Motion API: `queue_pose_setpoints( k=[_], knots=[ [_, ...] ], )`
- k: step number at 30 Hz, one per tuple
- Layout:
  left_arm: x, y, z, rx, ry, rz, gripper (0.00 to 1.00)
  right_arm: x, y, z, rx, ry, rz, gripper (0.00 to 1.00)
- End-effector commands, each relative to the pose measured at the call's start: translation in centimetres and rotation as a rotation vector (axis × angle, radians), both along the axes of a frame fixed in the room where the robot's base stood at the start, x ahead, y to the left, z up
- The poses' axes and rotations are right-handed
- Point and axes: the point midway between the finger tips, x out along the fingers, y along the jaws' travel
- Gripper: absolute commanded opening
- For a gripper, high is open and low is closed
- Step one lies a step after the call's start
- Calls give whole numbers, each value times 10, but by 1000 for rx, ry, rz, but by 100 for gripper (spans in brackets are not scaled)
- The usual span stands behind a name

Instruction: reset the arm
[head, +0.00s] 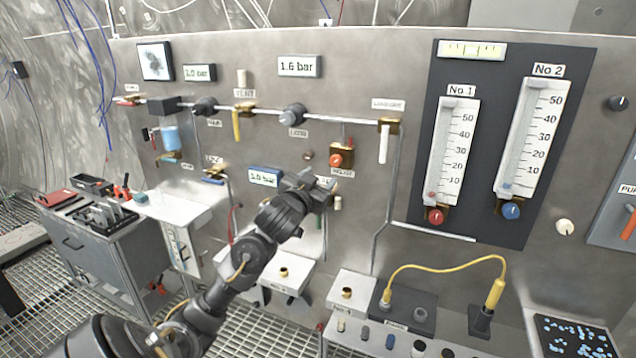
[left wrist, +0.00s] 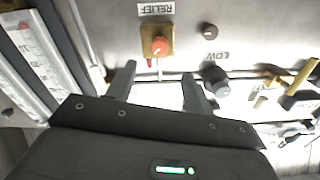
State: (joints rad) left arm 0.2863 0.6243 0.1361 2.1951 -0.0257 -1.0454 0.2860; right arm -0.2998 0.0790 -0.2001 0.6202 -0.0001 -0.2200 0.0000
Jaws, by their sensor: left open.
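My left arm rises from the lower left in the head view. Its gripper (head: 308,188) is in front of the steel panel (head: 350,70), below the red relief knob (head: 336,159). The left wrist view shows the two fingers of the left gripper (left wrist: 160,88) apart, with nothing between them. The relief knob also shows in the left wrist view (left wrist: 160,46), beyond the fingertips and apart from them. The gripper hides part of the panel beside the 3.0 bar display (head: 264,177). My right gripper is in neither view.
A pipe with valves and a grey knob (head: 293,114) crosses the panel. Gauges No 1 (head: 452,150) and No 2 (head: 531,135) stand at the right. A yellow cable (head: 440,266) arches above the lower ledge. A tool cart (head: 95,250) stands at the left.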

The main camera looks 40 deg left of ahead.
Motion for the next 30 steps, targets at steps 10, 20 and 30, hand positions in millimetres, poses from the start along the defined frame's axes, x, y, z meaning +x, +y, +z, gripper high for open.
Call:
queue_pose_setpoints(
  k=[10,20,30],
  knots=[
    [0,0,0,0,0,0,52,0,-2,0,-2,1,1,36],
    [11,4,-35,-17,56,0,52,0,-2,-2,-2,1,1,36],
    [29,2,-286,-111,418,-19,52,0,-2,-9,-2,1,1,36]
  ],
)
